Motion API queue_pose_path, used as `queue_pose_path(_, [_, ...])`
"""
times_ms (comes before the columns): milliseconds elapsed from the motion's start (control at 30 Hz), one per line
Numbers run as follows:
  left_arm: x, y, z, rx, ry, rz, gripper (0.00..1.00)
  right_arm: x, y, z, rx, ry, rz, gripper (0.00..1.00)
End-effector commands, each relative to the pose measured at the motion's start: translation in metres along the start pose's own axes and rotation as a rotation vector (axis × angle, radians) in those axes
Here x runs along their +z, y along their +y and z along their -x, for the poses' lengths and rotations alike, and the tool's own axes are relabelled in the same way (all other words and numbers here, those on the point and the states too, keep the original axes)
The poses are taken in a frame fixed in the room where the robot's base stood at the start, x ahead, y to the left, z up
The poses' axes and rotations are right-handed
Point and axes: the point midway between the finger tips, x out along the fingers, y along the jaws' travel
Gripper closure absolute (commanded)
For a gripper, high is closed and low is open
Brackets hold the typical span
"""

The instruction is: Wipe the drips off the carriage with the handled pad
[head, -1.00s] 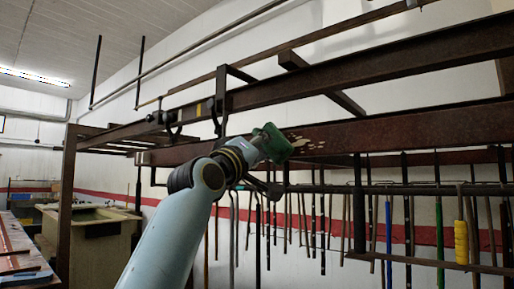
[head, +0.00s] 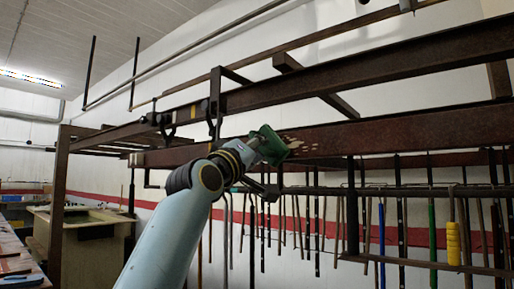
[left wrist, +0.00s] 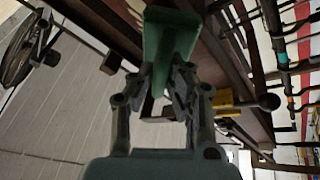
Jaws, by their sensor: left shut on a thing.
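My left gripper (head: 252,151) is shut on the handled pad, whose green block (head: 270,146) is up against the side of the carriage (head: 395,132), a long rusty brown beam. The pad also shows in the left wrist view (left wrist: 168,40), above the fingertips (left wrist: 172,88). Pale drips (head: 296,143) show on the beam face just right of the pad. Whether the pad touches the beam is hard to tell. Any drips behind the pad are hidden. My right gripper is not in view.
A second rusty beam (head: 380,72) runs above the carriage, with dark hooks at its left part. Below, several rods and tools hang from a rail (head: 420,190), including a yellow-handled one (head: 453,243). A tan tank (head: 85,240) stands at left.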

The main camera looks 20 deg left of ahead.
Motion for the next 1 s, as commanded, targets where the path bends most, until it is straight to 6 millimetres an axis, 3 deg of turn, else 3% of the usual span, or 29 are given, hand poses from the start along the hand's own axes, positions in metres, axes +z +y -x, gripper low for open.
queue_pose_path(600, [0.004, -0.001, -0.010, 0.001, 0.001, 0.000, 1.00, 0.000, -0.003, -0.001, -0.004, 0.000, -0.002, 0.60])
queue_pose_path(1000, [0.027, 0.023, -0.005, 0.001, 0.001, 0.001, 1.00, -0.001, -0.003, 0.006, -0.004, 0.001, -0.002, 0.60])
